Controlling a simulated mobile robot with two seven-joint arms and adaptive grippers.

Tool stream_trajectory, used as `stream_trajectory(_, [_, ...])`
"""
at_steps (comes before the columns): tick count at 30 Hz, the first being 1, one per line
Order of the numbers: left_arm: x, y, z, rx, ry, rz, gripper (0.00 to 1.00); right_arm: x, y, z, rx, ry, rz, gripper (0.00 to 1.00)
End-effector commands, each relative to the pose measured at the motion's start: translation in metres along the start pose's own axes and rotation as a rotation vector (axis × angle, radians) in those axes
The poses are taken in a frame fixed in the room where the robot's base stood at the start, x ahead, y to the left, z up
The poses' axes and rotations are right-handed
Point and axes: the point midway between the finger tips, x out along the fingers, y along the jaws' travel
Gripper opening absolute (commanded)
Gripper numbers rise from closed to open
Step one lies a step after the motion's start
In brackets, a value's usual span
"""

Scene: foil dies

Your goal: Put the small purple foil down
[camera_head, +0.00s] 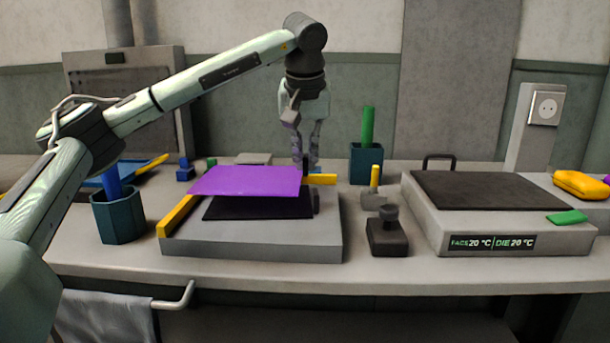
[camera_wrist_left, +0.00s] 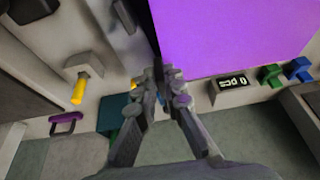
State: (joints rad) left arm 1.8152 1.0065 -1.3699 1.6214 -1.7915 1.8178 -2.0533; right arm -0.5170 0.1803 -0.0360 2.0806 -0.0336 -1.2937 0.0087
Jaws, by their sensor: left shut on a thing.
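The purple foil (camera_head: 245,181) is a thin flat sheet, roughly level. It also fills the upper right of the left wrist view (camera_wrist_left: 230,35). My left gripper (camera_head: 306,165) points down and is shut on the foil's right edge. The fingertips also show in the left wrist view (camera_wrist_left: 160,85). The foil appears above a black pad (camera_head: 258,210) on a grey block (camera_head: 250,242), with a visible gap at the front. The foil hides the pad's back part and extends past its left side. My right gripper is in neither view.
Yellow bars (camera_head: 178,215) edge the block. A teal cup (camera_head: 118,217) stands left, another (camera_head: 366,165) behind right. A dark handled weight (camera_head: 387,238) stands right of the block, beside the grey press unit (camera_head: 515,236) with a green piece (camera_head: 567,217) on top.

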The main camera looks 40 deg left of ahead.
Motion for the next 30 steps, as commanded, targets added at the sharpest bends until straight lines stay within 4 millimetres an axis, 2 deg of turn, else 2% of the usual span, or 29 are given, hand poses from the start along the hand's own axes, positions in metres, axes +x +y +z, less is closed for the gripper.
stream_trajectory(5, [0.012, 0.000, 0.002, 0.001, 0.000, -0.001, 0.00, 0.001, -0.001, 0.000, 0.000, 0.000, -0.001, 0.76])
stream_trajectory(11, [0.037, 0.000, 0.013, 0.000, 0.000, -0.001, 0.00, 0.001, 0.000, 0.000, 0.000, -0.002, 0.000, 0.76])
stream_trajectory(20, [0.040, 0.001, 0.014, -0.001, 0.001, 0.001, 0.00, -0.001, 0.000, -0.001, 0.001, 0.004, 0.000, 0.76])
stream_trajectory(21, [0.040, 0.001, 0.015, -0.001, 0.000, 0.001, 0.11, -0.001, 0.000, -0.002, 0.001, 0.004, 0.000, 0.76])
stream_trajectory(25, [0.040, 0.001, 0.014, -0.001, 0.000, 0.000, 0.27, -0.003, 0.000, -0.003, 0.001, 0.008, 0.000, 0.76])
stream_trajectory(30, [0.040, 0.001, 0.014, -0.001, 0.000, 0.000, 0.29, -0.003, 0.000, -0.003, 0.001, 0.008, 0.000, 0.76])
